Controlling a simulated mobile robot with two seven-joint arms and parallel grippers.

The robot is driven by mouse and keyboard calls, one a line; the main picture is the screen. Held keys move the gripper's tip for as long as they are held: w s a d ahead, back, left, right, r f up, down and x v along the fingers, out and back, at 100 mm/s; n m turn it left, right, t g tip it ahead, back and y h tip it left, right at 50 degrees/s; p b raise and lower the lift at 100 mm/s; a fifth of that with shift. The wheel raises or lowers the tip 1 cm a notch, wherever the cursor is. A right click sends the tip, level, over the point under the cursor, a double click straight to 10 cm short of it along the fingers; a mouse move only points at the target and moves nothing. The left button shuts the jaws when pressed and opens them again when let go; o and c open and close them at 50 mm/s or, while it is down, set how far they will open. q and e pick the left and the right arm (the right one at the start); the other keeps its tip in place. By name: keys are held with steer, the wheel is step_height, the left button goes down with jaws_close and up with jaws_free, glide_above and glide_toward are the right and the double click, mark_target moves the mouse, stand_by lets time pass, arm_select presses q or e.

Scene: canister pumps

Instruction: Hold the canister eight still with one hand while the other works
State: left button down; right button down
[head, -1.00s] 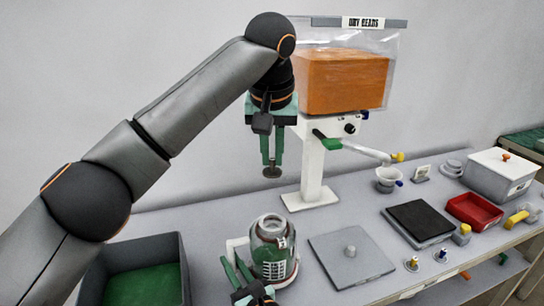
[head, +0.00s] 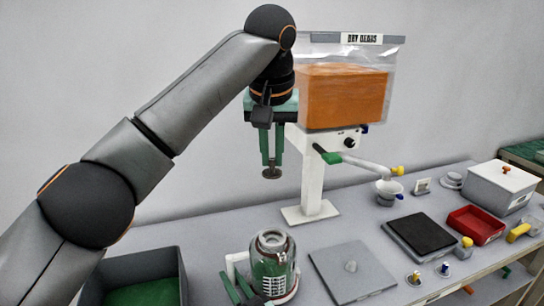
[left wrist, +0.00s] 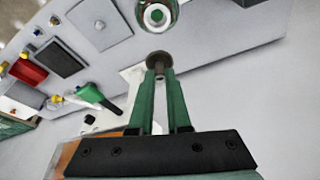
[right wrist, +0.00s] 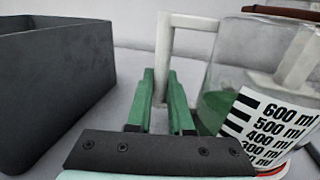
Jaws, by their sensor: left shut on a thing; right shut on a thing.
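The canister (head: 275,256), a clear jar with a white ml scale and green contents, stands upright on the table. It also shows in the right wrist view (right wrist: 262,60), and its round top shows in the left wrist view (left wrist: 157,14). My right gripper (head: 230,276) is shut on its white handle (right wrist: 163,50), at the jar's left side. My left gripper (head: 271,165) is above and apart from the canister, shut on a small dark disc-ended piece (head: 271,173), also seen in the left wrist view (left wrist: 159,61). I cannot tell what that piece is.
A white stand (head: 312,185) holding a clear hopper of orange contents rises behind. A grey bin (head: 182,282) with a green floor is at left. A grey plate with a knob (head: 352,285), black pad (head: 420,235) and red tray (head: 476,224) lie right.

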arm_select(q)
steer(key=shift+r, duration=0.2)
arm_select(e)
steer(key=c, duration=0.7)
jaws_free()
steer(key=shift+c, duration=0.2)
